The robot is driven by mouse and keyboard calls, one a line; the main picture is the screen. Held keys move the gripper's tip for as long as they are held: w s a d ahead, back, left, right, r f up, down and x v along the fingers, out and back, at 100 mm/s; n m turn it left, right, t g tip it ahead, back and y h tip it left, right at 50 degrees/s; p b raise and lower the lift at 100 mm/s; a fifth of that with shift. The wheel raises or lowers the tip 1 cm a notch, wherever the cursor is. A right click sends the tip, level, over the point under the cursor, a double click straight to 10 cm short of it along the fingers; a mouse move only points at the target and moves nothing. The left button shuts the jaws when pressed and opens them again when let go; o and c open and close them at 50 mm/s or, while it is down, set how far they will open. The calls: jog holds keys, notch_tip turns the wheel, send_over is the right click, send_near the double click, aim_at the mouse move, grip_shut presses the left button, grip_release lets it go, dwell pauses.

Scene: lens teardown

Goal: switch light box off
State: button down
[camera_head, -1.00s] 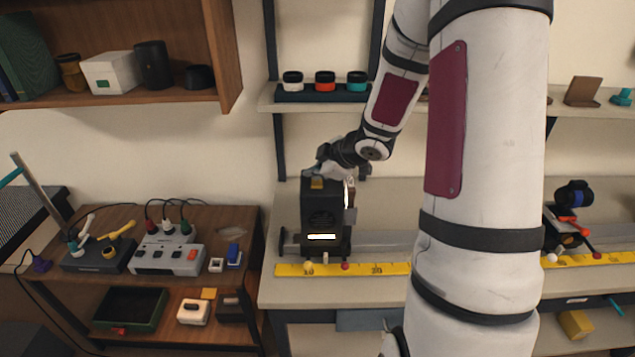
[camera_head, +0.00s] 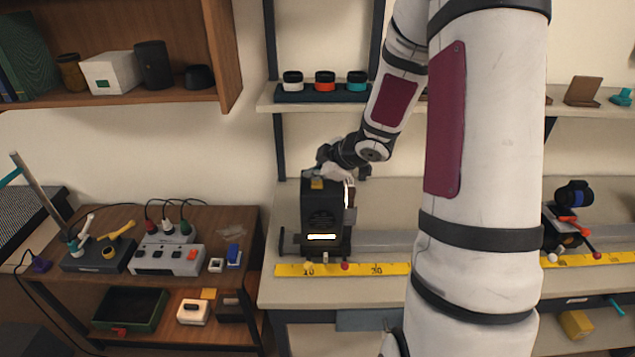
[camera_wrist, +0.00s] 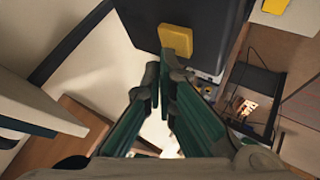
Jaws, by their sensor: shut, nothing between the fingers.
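The light box (camera_head: 322,208) is a dark upright housing on the bench rail, with a bright glowing slot low on its front. A yellow tab (camera_head: 317,184) sits at its top; I cannot tell its exact setting. My gripper (camera_wrist: 162,72) is shut and empty, its green-sided fingers pointing at the dark housing (camera_wrist: 205,30). The yellow tab (camera_wrist: 176,40) appears just beyond the fingertips in the wrist view; I cannot tell whether they touch. In the head view my gripper (camera_head: 335,171) is at the box's top, its fingertips partly hidden.
A yellow ruler strip (camera_head: 375,269) runs along the bench front. A shelf (camera_head: 262,97) with several lens rings is above. A side table (camera_head: 215,218) at left holds a grey switch panel (camera_head: 167,259). Another device (camera_head: 570,225) stands at right.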

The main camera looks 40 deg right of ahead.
aim_at(316, 185)
jog(key=shift+f, duration=0.35)
jog(key=shift+r, duration=0.15)
jog(key=shift+r+p, duration=0.35)
jog(key=shift+p, duration=0.2)
notch_tip(316, 185, up, 4)
jog(key=p, duration=0.4)
jog(key=shift+s, duration=0.1)
notch_tip(316, 185, up, 2)
jog(key=shift+r+p, duration=0.1)
jog(key=shift+p, duration=1.15)
